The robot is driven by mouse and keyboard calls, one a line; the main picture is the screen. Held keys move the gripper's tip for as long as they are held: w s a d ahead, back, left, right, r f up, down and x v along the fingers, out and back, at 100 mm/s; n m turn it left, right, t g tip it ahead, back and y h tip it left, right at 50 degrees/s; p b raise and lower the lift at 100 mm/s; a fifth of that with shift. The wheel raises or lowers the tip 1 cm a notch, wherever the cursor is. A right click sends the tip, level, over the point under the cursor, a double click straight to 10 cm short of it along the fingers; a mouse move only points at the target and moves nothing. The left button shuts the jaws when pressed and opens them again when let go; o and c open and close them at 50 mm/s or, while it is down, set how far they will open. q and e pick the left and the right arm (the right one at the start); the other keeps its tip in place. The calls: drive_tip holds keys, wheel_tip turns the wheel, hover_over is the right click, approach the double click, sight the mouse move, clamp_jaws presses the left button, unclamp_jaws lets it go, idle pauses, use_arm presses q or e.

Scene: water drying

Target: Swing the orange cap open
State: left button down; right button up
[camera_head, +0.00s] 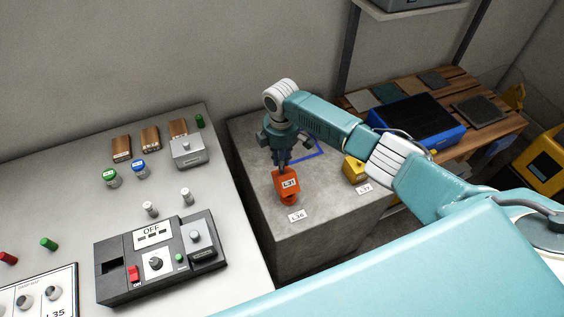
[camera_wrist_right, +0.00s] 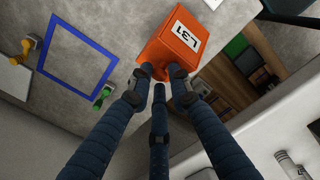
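The orange cap (camera_head: 286,182), labelled L31, stands on the grey stone block (camera_head: 256,195) in the head view. In the right wrist view the orange cap (camera_wrist_right: 178,42) is a box shape just beyond my fingertips, with a small orange part showing near them. My right gripper (camera_head: 283,166) points down at the cap's far edge. In the wrist view the fingertips of my right gripper (camera_wrist_right: 160,76) are close together, a little apart, at the cap's edge. I cannot tell whether they grip it. My left gripper is not in view.
A yellow box (camera_head: 354,169) and labels L36 (camera_head: 297,216) and L37 (camera_head: 364,188) are on the block. A blue square outline (camera_wrist_right: 50,68) marks its top. A grey table with a black control box (camera_head: 130,285) is at left; a wooden bench holds a blue case (camera_head: 415,122).

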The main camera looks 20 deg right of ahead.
drive_tip(key=o, duration=0.4)
drive_tip(key=shift+s+d+f, duration=0.15)
drive_tip(key=shift+s+f, duration=0.05)
drive_tip(key=shift+f, duration=0.5)
drive_tip(key=shift+w, duration=0.1)
drive_tip(key=shift+w+f, duration=0.1)
drive_tip(key=shift+w, duration=0.25)
drive_tip(key=r, duration=1.2)
drive_tip(key=shift+w+a, duration=0.15)
drive_tip(key=shift+a, duration=0.1)
